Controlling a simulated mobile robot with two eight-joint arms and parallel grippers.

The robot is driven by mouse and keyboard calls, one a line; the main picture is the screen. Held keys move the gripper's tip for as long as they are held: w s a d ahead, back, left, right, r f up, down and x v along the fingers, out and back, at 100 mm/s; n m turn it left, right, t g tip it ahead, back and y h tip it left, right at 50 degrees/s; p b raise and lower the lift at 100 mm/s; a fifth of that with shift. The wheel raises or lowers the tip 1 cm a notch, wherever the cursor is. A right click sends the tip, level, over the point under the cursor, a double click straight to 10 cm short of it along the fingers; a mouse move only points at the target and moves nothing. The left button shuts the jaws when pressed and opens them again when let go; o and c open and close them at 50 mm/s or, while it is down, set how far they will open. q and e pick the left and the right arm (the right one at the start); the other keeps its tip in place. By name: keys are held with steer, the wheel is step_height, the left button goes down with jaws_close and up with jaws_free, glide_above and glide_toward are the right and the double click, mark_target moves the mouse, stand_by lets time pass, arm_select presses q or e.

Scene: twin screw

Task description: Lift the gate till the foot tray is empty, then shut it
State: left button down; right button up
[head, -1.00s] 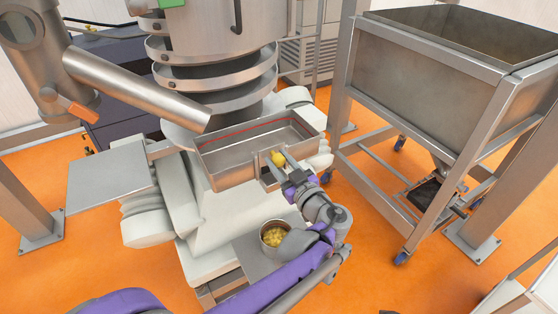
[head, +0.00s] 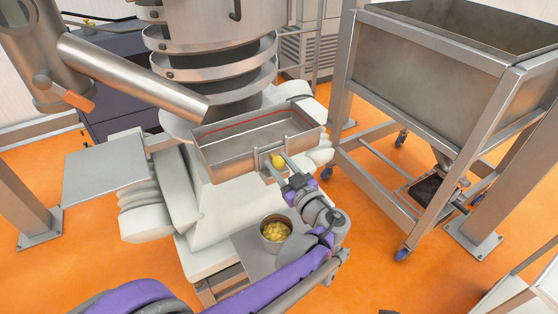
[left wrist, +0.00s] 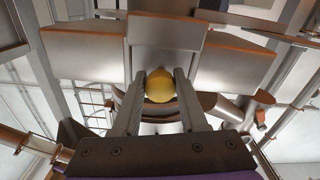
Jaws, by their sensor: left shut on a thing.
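The foot tray (head: 225,165) is a long grey metal trough with a red line along its inside back wall. The part of its floor that I can see looks bare. The gate (head: 264,158) is a small metal plate between upright guides at the tray's front right, with a yellow knob (head: 278,161). My left gripper (head: 279,164) is shut on this knob. In the left wrist view the knob (left wrist: 160,86) sits between the two fingers (left wrist: 160,97). The fingers partly hide the gate, so I cannot tell whether a gap is left under it. My right gripper is out of view.
A round metal pot (head: 275,230) with yellow bits stands on a plate below the gate, beside my left arm. A large hopper on a wheeled frame (head: 450,70) stands at the right. A slanted metal pipe (head: 135,78) hangs at the left. Orange floor is open between.

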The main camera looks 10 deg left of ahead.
arm_select(q)
steer(key=shift+f, duration=0.25)
steer(key=shift+c, duration=2.2)
jaws_free()
steer(key=shift+r, duration=0.1)
steer(key=shift+s, duration=0.1)
steer(key=v, duration=1)
steer(key=shift+s+d, duration=0.25)
steer(key=shift+d, duration=0.05)
steer(key=shift+r, duration=0.1)
